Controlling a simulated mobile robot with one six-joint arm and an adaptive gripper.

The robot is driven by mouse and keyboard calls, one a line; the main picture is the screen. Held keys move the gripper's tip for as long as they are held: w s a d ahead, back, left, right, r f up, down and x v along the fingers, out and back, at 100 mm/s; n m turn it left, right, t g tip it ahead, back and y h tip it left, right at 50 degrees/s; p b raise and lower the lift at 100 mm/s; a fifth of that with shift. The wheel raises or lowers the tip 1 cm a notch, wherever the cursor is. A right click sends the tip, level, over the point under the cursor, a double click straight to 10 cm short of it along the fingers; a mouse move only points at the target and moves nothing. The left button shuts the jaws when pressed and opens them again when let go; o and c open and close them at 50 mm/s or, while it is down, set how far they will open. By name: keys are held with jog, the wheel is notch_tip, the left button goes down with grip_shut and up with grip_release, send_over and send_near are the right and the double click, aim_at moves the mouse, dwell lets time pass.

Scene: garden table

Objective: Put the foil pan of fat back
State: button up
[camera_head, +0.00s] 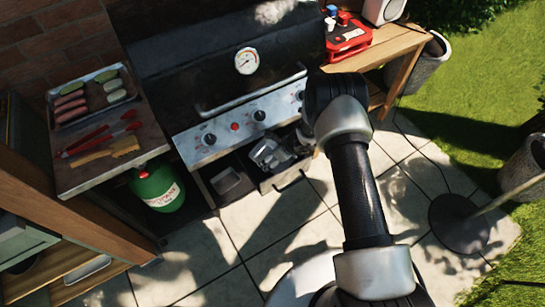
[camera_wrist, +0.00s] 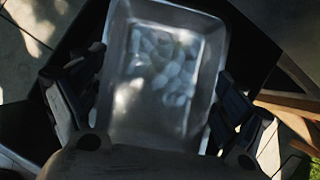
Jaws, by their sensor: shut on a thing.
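The foil pan (camera_wrist: 150,124) fills the middle of the wrist view, a shiny grey rectangular pan with pale, lumpy contents. My gripper (camera_wrist: 154,98) has one dark finger on each side of it and is shut on the pan. In the head view my gripper (camera_head: 268,154) is low in front of the grill, just below its control panel. The pan is largely hidden there behind my gripper. I cannot tell whether the pan touches a support below.
The grill (camera_head: 222,137) stands behind my gripper. A grey box-like container (camera_head: 231,183) sits below its panel, left of my gripper. A green gas bottle (camera_head: 157,185) stands farther left. The side shelf (camera_head: 82,174) holds tongs (camera_head: 100,138) and a food tray (camera_head: 93,97). Paving in front is clear.

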jog(key=shift+f, duration=0.6)
jog(key=shift+f+b, duration=0.45)
jog(key=shift+b, duration=0.15)
jog(key=shift+f, duration=0.15)
jog(key=o, duration=0.8)
jog(key=shift+r+p, duration=0.3)
jog(key=shift+r, duration=0.15)
jog(key=p+v, duration=0.3)
jog(key=v, duration=0.9)
jog(key=shift+r+p, duration=0.2)
jog(key=shift+p, duration=0.1)
